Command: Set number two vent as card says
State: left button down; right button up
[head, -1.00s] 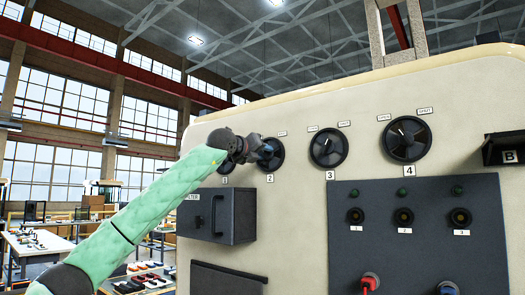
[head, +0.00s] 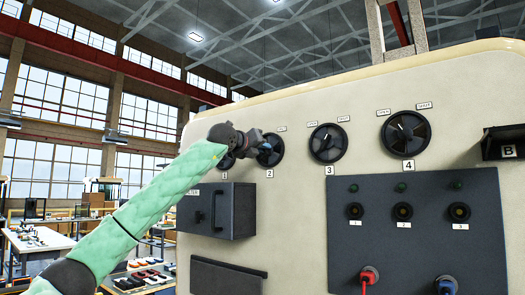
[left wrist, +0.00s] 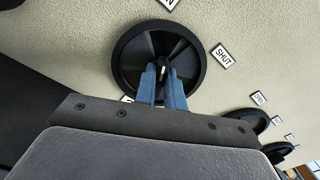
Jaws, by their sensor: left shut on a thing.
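The number two vent (head: 275,150) is a round black dial on the cream panel, with a "2" label (head: 270,173) below it. My left gripper (head: 264,149) is at this vent in the head view and covers its left part. In the left wrist view, the blue fingers (left wrist: 163,88) are shut on the small central knob of the vent (left wrist: 135,62). A SHUT label (left wrist: 222,55) is to the right of the dial there; another label at the top edge is cut off. The knob's exact angle is hard to tell. I see no readable card. My right gripper is out of view.
Vent three (head: 328,143) and vent four (head: 405,132) are to the right; vent one (head: 226,162) is partly behind my gripper. A dark box with a handle (head: 217,210) juts out below. A socket panel (head: 425,230) with red and blue plugs is at the lower right.

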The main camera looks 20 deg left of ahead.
pick_arm(q)
jog(key=shift+d+f+m+b, duration=0.15)
jog(key=shift+m+b, duration=1.1)
jog(key=shift+m, duration=1.5)
jog(key=shift+d+m+b, duration=0.1)
jog(key=shift+m+b, duration=1.15)
jog(key=shift+m, duration=1.5)
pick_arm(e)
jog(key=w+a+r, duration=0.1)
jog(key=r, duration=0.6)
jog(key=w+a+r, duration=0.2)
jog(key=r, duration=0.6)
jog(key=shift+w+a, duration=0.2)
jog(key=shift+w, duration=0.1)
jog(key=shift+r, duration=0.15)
pick_arm(q)
jog(key=c, duration=1.5)
grip_release()
jog(key=shift+s, duration=0.25)
